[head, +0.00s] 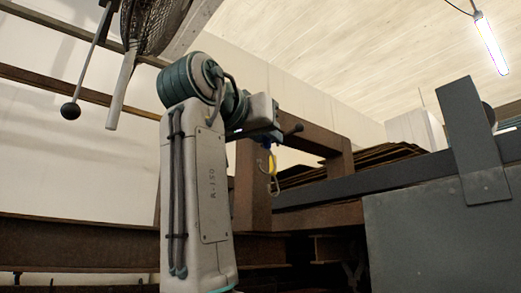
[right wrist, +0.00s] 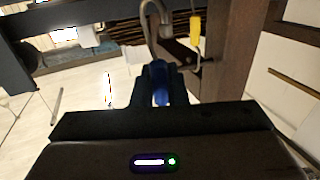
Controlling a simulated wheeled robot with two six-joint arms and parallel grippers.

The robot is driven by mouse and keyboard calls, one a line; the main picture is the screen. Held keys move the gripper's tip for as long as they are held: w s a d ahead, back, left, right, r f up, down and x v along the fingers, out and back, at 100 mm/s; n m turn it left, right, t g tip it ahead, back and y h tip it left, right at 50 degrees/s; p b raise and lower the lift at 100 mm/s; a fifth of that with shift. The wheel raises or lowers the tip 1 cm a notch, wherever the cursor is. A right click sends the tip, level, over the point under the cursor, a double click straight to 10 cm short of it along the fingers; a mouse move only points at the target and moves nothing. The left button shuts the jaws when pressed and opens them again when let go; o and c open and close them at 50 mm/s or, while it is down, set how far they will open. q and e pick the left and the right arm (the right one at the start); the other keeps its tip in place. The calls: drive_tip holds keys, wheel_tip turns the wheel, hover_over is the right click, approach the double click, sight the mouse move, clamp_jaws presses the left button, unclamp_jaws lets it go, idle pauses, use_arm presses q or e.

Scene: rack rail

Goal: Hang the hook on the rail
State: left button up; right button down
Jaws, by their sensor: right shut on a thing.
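My right gripper (head: 267,147) is in the middle of the head view, at the end of my right arm, and points downward. It is shut on the hook (head: 274,185), a thin grey curved piece hanging below the jaws with a yellow part (head: 272,164). In the right wrist view the blue fingertips (right wrist: 160,83) meet at the grey hook (right wrist: 150,18), and the yellow part (right wrist: 195,27) is beside it. The rail, seemingly the dark blue-grey bar (head: 350,185), runs to the right of the hook. The hook appears apart from it. My left gripper is not in view.
A rusty brown frame (head: 252,190) stands just behind the hook. Rusty stacked sheets (head: 350,160) lie behind the bar. A grey panel (head: 440,235) and an upright plate (head: 468,140) are at the right. A rod with a dark ball (head: 70,110) hangs at the upper left.

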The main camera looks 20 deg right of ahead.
drive_tip(key=s+d+f+b, duration=0.1)
drive_tip(key=s+b, duration=0.3)
drive_tip(key=s, duration=0.4)
drive_tip(key=shift+f, duration=0.4)
drive_tip(key=shift+w, duration=0.1)
idle(0.5)
